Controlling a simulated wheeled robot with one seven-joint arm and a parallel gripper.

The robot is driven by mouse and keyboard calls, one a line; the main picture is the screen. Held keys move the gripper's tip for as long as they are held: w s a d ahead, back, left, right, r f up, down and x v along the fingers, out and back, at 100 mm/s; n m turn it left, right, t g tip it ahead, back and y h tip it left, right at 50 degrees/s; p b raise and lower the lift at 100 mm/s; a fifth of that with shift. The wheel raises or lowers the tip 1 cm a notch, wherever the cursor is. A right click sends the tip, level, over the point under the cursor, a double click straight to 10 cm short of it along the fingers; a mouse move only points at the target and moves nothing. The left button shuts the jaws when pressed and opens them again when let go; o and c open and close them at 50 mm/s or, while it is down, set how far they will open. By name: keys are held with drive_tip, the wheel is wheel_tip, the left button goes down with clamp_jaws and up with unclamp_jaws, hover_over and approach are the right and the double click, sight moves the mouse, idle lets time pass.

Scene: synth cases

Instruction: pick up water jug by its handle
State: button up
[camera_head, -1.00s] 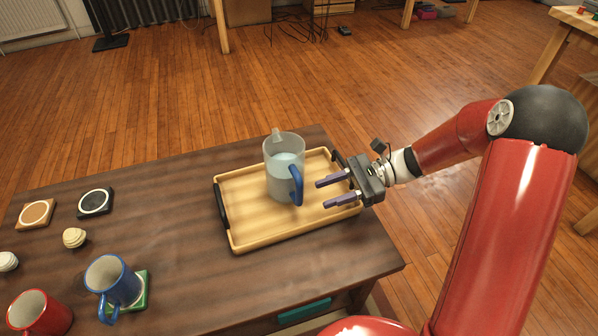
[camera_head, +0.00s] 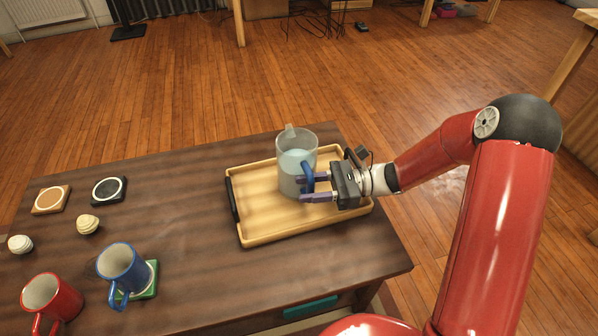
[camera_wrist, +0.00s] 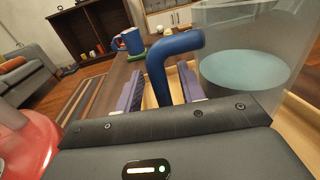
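The water jug (camera_head: 290,180) is a clear grey pitcher with pale blue water and a blue handle (camera_head: 306,176). It stands upright on a light wooden tray (camera_head: 262,218). My gripper (camera_head: 309,188) is level, to the right of the jug, with its purple fingers reaching to the handle. In the wrist view the blue handle (camera_wrist: 158,74) rises between the two open fingers (camera_wrist: 161,88), with a gap visible on both sides. The jug's wall (camera_wrist: 222,40) is close on the right there. The handle's lower end is hidden behind my gripper.
The tray has dark end handles and sits on a dark wooden table (camera_head: 190,225). At the left stand a blue mug (camera_head: 122,265) on a green coaster (camera_head: 150,281), a red mug (camera_head: 50,295), two coasters and two small whitish round things. The table between mugs and tray is clear.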

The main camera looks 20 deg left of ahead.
clamp_jaws()
drive_tip(key=shift+r, duration=0.1)
idle(1.3)
